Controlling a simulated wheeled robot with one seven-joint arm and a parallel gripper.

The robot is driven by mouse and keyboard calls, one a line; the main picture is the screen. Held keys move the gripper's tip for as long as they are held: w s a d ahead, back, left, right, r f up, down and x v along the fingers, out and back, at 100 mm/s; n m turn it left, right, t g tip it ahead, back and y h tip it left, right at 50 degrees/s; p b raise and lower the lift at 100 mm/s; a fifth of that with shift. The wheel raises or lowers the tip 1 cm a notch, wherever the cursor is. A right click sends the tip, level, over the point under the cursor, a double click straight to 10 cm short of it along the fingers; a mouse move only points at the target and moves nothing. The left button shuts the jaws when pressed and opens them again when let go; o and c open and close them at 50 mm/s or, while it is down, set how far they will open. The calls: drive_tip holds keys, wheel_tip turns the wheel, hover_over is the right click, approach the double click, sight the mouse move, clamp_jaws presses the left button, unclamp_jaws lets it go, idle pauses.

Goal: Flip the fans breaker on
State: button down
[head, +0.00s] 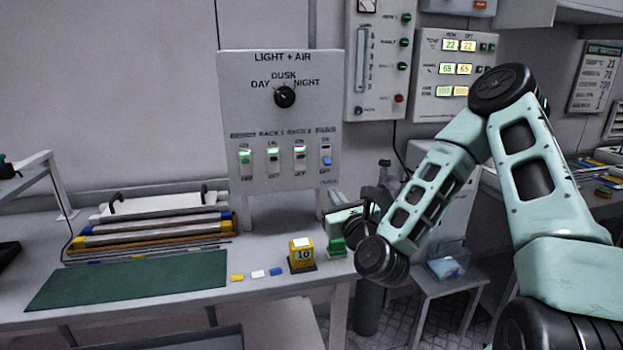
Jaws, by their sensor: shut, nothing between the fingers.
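The grey LIGHT + AIR panel (230,100) stands at the back of the bench, with a black dial on it and a row of several breakers below. The rightmost breaker (326,156) has a blue lever set low, toward its OFF mark. Its small label is blurred but seems to read FANS.
A yellow block marked 10 (301,254) and a green block (336,246) stand at the bench's right end, close to my gripper. A green mat (130,280) and a rack of rolls (150,230) lie left. Other wall panels (425,95) hang behind my arm.

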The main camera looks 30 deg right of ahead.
sight(326, 167)
drive_tip(key=shift+d+r+m+h, duration=0.15)
drive_tip(key=shift+d+m+h, duration=0.6)
drive_tip(key=shift+m, duration=0.25)
drive_tip(key=shift+w, duration=0.1)
drive_tip(key=b+x, duration=0.1)
drive_tip(key=x, duration=0.8)
drive_tip(key=shift+w+d+r, duration=0.1)
drive_tip(key=shift+w+r, duration=0.05)
drive_tip(key=shift+w, duration=0.2)
drive_tip(key=shift+r+p, duration=0.15)
drive_tip(key=shift+p, duration=0.2)
drive_tip(key=shift+s+r+p, duration=0.1)
drive_tip(key=shift+p, duration=0.25)
drive_tip(key=shift+g, duration=0.3)
